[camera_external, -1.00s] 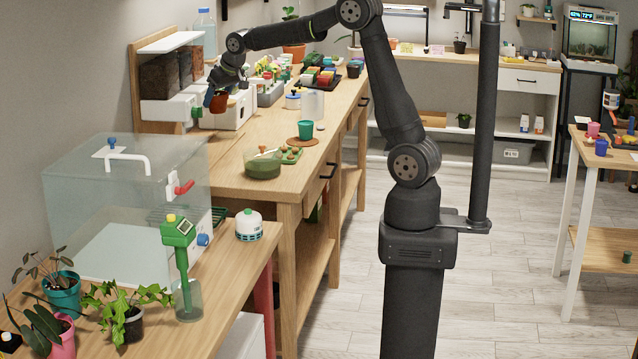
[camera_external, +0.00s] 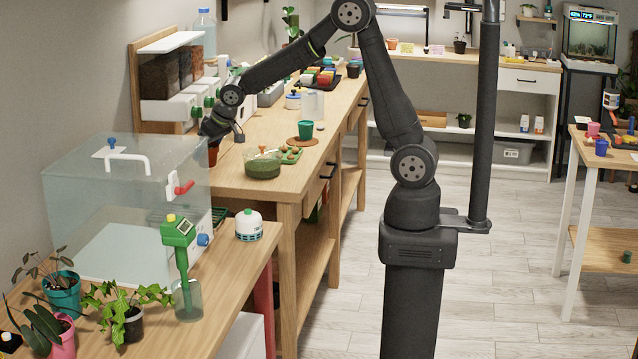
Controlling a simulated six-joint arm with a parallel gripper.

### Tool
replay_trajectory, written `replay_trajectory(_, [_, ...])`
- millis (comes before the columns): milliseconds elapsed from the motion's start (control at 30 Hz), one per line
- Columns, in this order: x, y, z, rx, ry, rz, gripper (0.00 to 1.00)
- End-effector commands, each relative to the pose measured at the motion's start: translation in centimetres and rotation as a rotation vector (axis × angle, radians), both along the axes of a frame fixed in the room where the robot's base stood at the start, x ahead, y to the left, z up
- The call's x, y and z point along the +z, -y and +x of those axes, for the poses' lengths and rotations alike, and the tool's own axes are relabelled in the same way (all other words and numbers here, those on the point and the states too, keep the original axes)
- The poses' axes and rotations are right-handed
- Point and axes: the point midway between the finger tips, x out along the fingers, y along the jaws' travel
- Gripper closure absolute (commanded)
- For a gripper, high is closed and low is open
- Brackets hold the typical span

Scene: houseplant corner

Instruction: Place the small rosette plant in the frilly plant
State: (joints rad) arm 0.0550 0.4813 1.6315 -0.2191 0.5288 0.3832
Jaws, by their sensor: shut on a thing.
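My gripper (camera_external: 213,143) is low over the near left end of the long wooden bench, close to the back right corner of the clear box. It is shut on a small terracotta-coloured pot (camera_external: 213,157). The pot is partly hidden by the gripper and the box edge, and I cannot tell whether it touches the bench. No rosette leaves show in the pot at this size. I cannot make out which plant is the frilly plant.
The clear lidded box (camera_external: 125,205) stands to the front left. Potted plants (camera_external: 125,315) and a green meter (camera_external: 180,250) stand on the near bench. A glass bowl of green stuff (camera_external: 263,165) and a green cup (camera_external: 305,130) are to the right. Soil dispensers (camera_external: 170,108) stand behind.

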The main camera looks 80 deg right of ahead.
Motion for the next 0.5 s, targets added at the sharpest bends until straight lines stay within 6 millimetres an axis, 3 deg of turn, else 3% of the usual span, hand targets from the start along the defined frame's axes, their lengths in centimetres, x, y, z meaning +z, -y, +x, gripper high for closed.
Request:
replay_trajectory(267, [4.9,-2.8,4.3,0.044,0.005,0.000,0.60])
replay_trajectory(500, [11.9,-7.6,9.0,0.125,0.006,0.001,0.60])
